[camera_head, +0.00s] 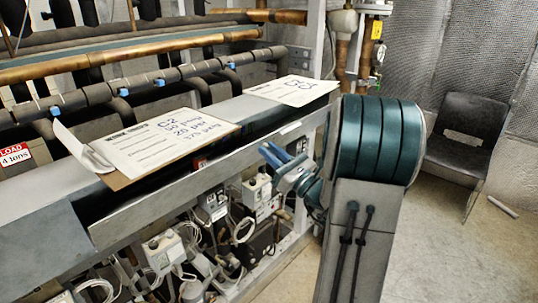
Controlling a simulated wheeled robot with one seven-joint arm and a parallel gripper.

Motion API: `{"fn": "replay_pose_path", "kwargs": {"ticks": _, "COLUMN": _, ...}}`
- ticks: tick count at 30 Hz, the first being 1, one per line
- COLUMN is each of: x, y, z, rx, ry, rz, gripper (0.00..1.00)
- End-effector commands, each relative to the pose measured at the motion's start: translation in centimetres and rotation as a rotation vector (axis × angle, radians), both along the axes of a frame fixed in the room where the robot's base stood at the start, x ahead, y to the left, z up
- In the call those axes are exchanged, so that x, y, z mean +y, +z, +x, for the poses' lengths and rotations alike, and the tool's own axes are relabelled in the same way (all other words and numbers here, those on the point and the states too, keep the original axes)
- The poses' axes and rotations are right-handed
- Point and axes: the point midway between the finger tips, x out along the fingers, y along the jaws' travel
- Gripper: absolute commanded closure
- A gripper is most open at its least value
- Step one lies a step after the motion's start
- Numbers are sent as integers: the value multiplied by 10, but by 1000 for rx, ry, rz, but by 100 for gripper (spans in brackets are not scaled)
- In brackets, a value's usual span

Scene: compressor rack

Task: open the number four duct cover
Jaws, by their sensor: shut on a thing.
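A long grey duct (30,238) runs from the lower left toward the upper middle of the head view. Its long front panel, which looks like the duct cover (180,181), is tilted out with a dark gap behind it. No number four can be read on it. My gripper (272,153), with blue fingers, is shut at the front edge of this cover toward its right end. The exact contact is small and partly hidden by the fingers. My arm stands to the right, in front of the rack's end.
Clipboards with handwritten sheets, one marked C2 (165,139) and another farther back (292,90), lie on the duct. Boxes, valves and cables (165,252) crowd below. Pipes (120,100) run behind. A dark chair (468,135) stands right; the floor (490,245) there is mostly clear.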

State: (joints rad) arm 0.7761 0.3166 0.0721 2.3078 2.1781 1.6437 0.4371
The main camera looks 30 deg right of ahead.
Motion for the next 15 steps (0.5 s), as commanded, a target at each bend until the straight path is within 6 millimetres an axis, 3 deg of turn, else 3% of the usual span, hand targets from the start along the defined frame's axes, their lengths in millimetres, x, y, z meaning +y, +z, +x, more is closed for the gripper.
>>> {"fn": "replay_pose_path", "kwargs": {"ticks": 15, "x": -4, "y": -3, "z": -7, "rx": -34, "ry": -4, "rz": 9, "gripper": 97}}
